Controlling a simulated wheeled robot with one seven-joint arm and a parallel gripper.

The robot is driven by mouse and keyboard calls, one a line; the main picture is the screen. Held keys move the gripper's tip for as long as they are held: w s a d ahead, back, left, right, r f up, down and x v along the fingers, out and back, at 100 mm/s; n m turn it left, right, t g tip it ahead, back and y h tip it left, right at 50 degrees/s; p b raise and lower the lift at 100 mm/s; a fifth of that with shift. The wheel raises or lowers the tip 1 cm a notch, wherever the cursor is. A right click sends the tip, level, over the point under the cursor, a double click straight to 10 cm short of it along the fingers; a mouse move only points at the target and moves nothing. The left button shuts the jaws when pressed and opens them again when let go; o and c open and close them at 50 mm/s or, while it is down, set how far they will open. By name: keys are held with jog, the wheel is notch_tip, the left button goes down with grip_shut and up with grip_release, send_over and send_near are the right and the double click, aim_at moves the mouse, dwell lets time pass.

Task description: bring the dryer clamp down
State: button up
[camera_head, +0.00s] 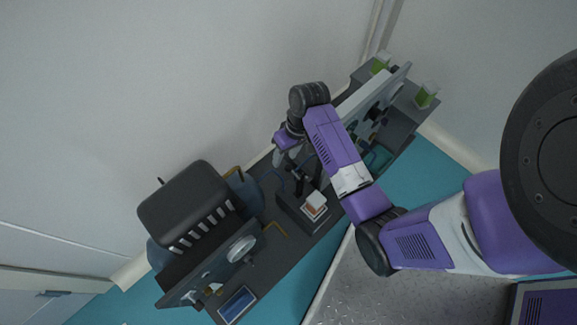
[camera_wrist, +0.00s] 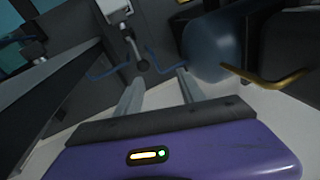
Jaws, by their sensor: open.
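I cannot tell for certain which part is the dryer clamp. In the head view my gripper (camera_head: 284,143) is over the back edge of the dark table, partly hidden by my wrist.
A blue-grey cylinder (camera_wrist: 212,45) and a gold hooked rod (camera_wrist: 268,78) are close on the right. A dark panel (camera_wrist: 45,90) is on the left. In the head view, a black finned box (camera_head: 185,203) is at left and a white-topped block (camera_head: 315,201) mid-table.

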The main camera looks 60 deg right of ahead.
aim_at(289, 165)
jog(key=shift+g, duration=0.4)
jog(key=f+b, duration=0.1)
jog(key=f, duration=0.1)
jog(key=d+f+b, duration=0.1)
jog(key=f, duration=0.2)
jog(key=f+b, duration=0.2)
jog(key=shift+s+d+f, duration=0.25)
jog(key=shift+s+f, duration=0.05)
jog(key=shift+f, duration=0.05)
grip_shut()
dwell(0.9)
